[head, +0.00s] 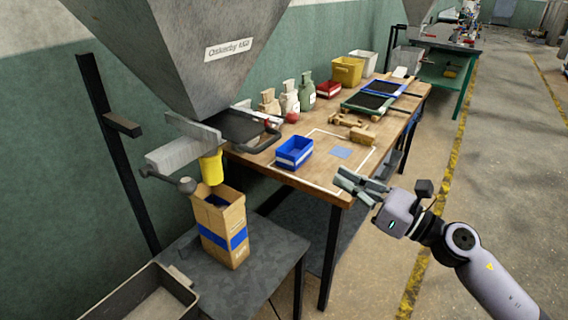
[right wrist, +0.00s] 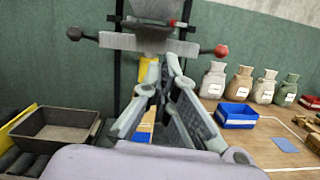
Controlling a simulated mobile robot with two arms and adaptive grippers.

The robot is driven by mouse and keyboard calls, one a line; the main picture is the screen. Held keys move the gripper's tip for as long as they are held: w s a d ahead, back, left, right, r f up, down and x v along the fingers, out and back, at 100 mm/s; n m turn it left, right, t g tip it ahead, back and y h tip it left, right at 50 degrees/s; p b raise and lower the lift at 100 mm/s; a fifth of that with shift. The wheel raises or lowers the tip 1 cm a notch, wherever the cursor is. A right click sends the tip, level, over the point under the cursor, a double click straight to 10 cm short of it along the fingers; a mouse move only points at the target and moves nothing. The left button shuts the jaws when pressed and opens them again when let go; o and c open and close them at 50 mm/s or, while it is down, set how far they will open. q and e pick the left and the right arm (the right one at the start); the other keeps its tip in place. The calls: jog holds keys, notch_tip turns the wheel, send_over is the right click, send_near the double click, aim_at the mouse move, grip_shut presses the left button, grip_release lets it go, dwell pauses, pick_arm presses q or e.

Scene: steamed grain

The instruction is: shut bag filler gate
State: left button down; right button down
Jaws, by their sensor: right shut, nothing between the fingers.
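The grey bag filler hopper (head: 200,60) hangs at the upper left of the head view. Its gate assembly (head: 183,152) sits under the outlet, above a yellow spout (head: 211,169). A dark-knobbed lever (head: 187,185) sticks out at its left. In the right wrist view the dark knob (right wrist: 74,33) is left and a red knob (right wrist: 221,50) is right. I cannot tell the gate's position. A paper bag (head: 222,225) with a blue band stands under the spout. My right gripper (head: 342,178) is shut and empty, over the bench's near edge, apart from the gate. My left gripper is out of view.
The wooden bench (head: 312,172) holds a blue bin (head: 294,152), several small sacks (head: 307,92), trays and a yellow bin (head: 347,71). A grey tray (head: 150,296) is at lower left. The floor on the right is clear.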

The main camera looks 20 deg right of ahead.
jog(key=shift+n+g+y, duration=0.3)
jog(key=shift+n+y, duration=0.1)
jog(key=shift+n, duration=0.4)
jog(key=p+x, duration=0.2)
jog(key=x, duration=0.2)
jog(key=r+p+x, duration=0.1)
jog(key=p+x, duration=0.1)
jog(key=x, duration=0.2)
jog(key=s+p+x, duration=0.1)
jog(key=p+x, duration=0.2)
jog(key=x, duration=0.2)
jog(key=shift+a+r, duration=0.2)
jog(key=shift+a, duration=0.25)
jog(key=shift+w+a+f, duration=0.1)
jog(key=shift+w+a, duration=0.3)
jog(key=shift+w, duration=0.05)
